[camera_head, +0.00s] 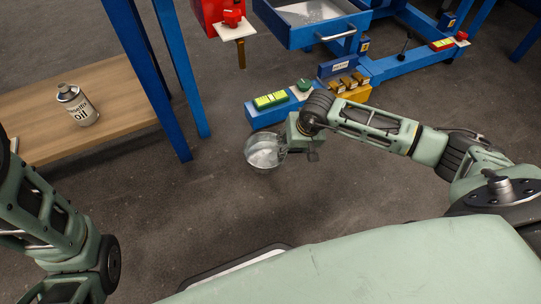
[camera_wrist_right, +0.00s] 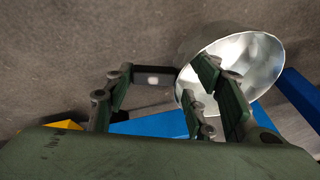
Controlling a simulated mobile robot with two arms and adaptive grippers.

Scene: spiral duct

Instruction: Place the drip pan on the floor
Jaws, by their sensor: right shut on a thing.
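The drip pan (camera_head: 264,152) is a round, shiny metal bowl in the middle of the head view. It also shows in the right wrist view (camera_wrist_right: 264,62), with its open inside facing the camera and partly covered by a finger. My right gripper (camera_head: 288,146) is at the pan's right side and shut on it. In the right wrist view the gripper (camera_wrist_right: 172,78) has one finger across the pan's rim. The exact contact is hidden. The floor (camera_head: 225,205) is under the pan; I cannot tell whether they touch. My left gripper is out of view.
A wooden shelf (camera_head: 115,120) with an oil can (camera_head: 77,105) is at the left, beside blue legs (camera_head: 181,90). A blue base (camera_head: 262,114) with green and yellow parts is just behind the pan. A blue drawer (camera_head: 312,22) hangs above. The floor in front is clear.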

